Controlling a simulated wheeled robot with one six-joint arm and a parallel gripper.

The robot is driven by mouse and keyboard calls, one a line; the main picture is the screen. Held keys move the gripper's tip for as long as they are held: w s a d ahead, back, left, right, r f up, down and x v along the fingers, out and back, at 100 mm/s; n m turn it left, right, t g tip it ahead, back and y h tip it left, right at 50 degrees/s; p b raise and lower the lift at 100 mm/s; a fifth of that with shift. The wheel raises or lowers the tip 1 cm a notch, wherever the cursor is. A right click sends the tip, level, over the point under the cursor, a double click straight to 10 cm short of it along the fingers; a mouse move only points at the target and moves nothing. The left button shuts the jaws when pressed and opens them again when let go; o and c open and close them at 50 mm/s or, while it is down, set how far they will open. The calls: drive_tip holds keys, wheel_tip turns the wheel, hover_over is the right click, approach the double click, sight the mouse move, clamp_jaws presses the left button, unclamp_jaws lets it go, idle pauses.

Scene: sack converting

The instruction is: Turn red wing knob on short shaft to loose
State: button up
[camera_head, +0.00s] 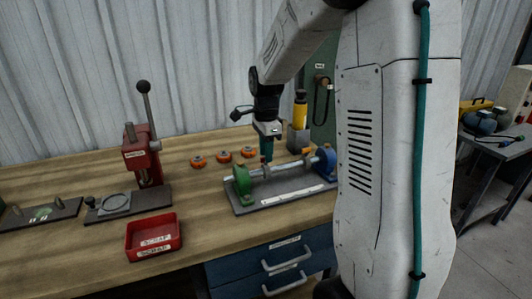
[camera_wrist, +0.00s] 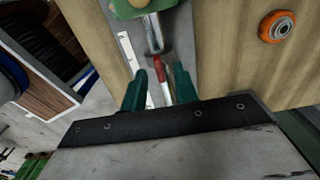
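A metal shaft (camera_head: 283,170) runs between a green bracket (camera_head: 242,181) and a blue bracket (camera_head: 327,160) on a grey base plate. My gripper (camera_head: 267,158) is over the shaft, pointing down, nearer the green bracket. In the wrist view its two green fingers (camera_wrist: 158,88) stand apart on either side of the shaft (camera_wrist: 153,38).
Several orange wheels (camera_head: 223,156) lie behind the fixture to the left. A red scrap tray (camera_head: 154,238) and a red lever press (camera_head: 143,155) stand further left. The bench (camera_head: 210,215) is clear between tray and fixture.

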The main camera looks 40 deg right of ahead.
drive_tip(key=shift+f, duration=0.4)
clamp_jaws()
